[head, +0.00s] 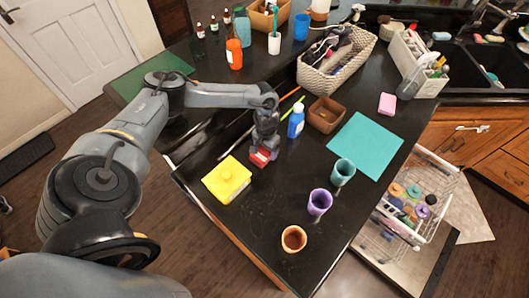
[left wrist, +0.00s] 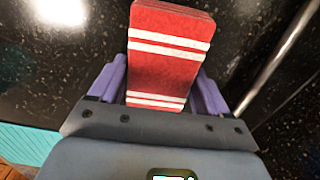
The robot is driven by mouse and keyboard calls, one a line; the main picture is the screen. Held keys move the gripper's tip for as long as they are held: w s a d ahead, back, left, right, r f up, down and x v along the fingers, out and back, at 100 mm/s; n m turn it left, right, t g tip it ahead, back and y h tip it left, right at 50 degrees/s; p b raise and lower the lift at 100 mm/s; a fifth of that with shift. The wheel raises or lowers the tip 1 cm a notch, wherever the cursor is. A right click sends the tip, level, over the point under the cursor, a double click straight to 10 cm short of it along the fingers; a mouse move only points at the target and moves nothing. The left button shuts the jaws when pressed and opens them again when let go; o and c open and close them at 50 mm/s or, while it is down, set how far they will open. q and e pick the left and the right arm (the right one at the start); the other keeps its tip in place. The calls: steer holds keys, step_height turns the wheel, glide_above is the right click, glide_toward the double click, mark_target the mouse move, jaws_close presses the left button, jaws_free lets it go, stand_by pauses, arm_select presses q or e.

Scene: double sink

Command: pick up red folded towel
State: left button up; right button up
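The red folded towel (left wrist: 165,60) with white stripes lies between the purple fingers of my left gripper (left wrist: 160,85) in the left wrist view. Its layered far edge sticks out past the fingertips. The fingers stand wide apart, one on each side, with narrow dark gaps near the palm. In the head view my left gripper (head: 264,145) points down over the towel (head: 261,157), which shows as a small red patch at the counter. The gripper hides much of it there. My right gripper does not show.
A yellow container (head: 227,179) sits close left of the towel, a blue bottle (head: 296,120) behind right. A brown bowl (head: 326,114), teal mat (head: 365,145) and several cups, including a purple one (head: 319,202), stand to the right. The front counter beside the cups is clear.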

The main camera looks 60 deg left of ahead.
arm_select(q)
steer(key=shift+c, duration=1.4)
steer(key=shift+r, duration=0.1)
steer(key=shift+r, duration=0.45)
steer(key=r, duration=0.3)
steer(key=shift+w+d+r, duration=0.2)
steer(key=shift+w+d, duration=0.15)
steer(key=w+d+r+p, duration=0.1)
steer(key=w+d+r, duration=0.5)
steer(key=w+d, duration=0.1)
steer(key=shift+w+r, duration=0.25)
steer(key=shift+w, duration=0.35)
